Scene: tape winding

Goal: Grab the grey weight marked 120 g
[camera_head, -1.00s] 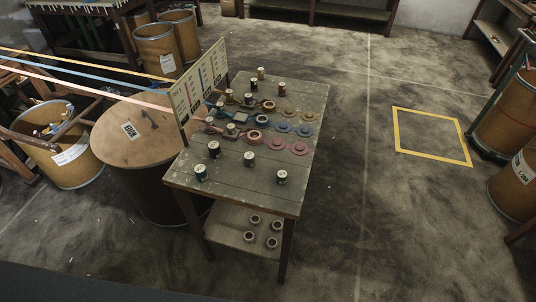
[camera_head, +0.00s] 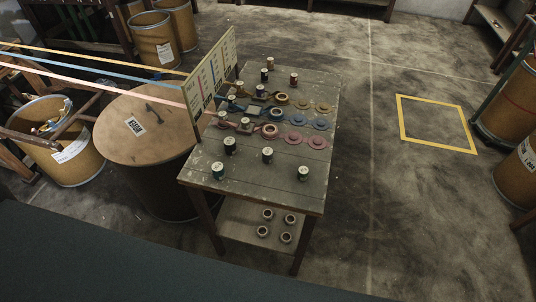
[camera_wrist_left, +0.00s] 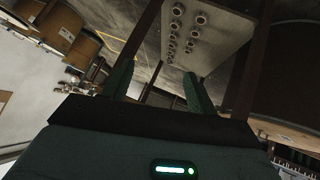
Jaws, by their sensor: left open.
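Several small dark cylinders with pale labels stand upright on the worktable (camera_head: 250,185) in the head view. At its near side are a front-left cylinder (camera_head: 218,171), one behind it (camera_head: 230,146), a middle one (camera_head: 267,155) and a front-right one (camera_head: 303,173). More cylinders (camera_head: 270,63) stand at the far end. The marks are too small to read, so I cannot tell which is the 120 g weight. My left gripper (camera_wrist_left: 158,84) is open and empty in the left wrist view, with the table's lower shelf (camera_wrist_left: 222,45) beyond it. My right gripper is not in view.
An upright board (camera_head: 212,72) stands along the table's left edge, with coloured tapes running to it. Tape rolls and discs lie mid-table. A round-topped drum (camera_head: 145,150) is close on the left. Open floor (camera_head: 400,210) lies to the right.

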